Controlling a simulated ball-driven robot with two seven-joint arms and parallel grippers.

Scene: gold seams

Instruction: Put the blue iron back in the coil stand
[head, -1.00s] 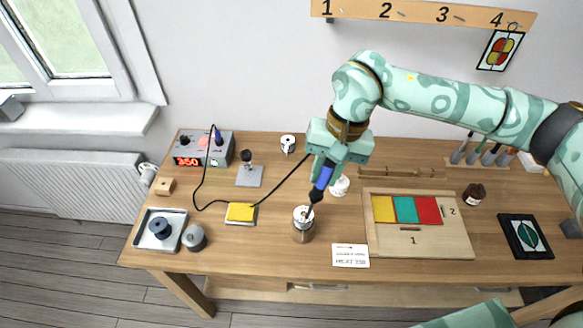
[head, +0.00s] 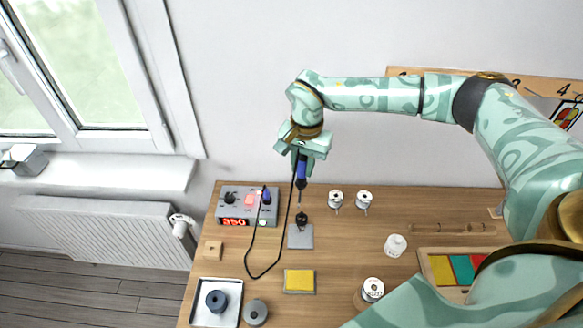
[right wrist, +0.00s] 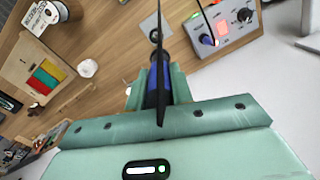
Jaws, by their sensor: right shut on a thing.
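My right gripper (head: 302,156) is shut on the blue iron (head: 301,172) and holds it upright, tip down, above the far part of the bench. In the right wrist view the blue iron (right wrist: 152,88) sits between the fingers, with its dark cable crossing in front. The coil stand (head: 302,220), a dark coil on a grey plate, stands on the bench just below the iron's tip in the picture. The iron looks clear of it; the exact height gap is hard to tell. My left gripper is not in view.
The soldering station (head: 237,221), reading 350, stands left of the stand; the iron's cable loops down across the bench to it. A yellow sponge (head: 299,281) lies in front. A white jar (head: 395,245) is farther right.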

